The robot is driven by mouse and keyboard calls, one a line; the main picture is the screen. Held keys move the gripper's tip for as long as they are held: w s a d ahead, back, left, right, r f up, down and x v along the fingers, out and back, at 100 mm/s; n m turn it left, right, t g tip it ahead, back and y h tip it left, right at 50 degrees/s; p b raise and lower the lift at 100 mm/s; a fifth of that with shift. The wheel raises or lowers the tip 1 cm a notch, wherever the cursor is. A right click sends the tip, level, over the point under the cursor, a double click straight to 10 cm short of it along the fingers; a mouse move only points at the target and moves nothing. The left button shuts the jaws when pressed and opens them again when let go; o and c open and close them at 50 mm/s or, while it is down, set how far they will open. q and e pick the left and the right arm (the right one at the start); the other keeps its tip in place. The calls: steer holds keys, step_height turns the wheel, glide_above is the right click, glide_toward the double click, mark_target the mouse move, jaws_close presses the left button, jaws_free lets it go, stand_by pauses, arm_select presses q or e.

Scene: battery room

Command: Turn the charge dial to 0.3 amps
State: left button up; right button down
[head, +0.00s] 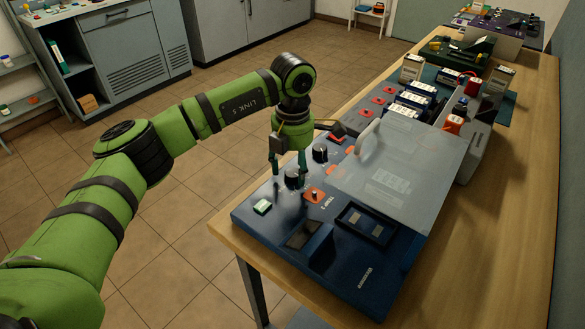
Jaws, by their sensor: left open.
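My left gripper (288,168) is open, fingers pointing down, over the left part of a dark blue charger panel (262,228). Two black dials with light marks stand on the panel. The nearer dial (293,179) is just below the fingertips; I cannot tell whether they touch it. The other dial (320,153) stands just behind and to the right of the fingers. The labels and settings are too small to read, so I cannot tell which is the charge dial. My right gripper is not in view.
A clear lid (410,165) covers the panel's right part. A pale green button (262,207), an orange-based switch (314,195) and a red switch (336,138) are near the dials. Several batteries (412,104) stand behind. The wooden table (490,240) is bare at right.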

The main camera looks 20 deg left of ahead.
mark_target(293, 173)
arm_select(q)
step_height(293, 173, up, 11)
stand_by(0.3)
stand_by(0.4)
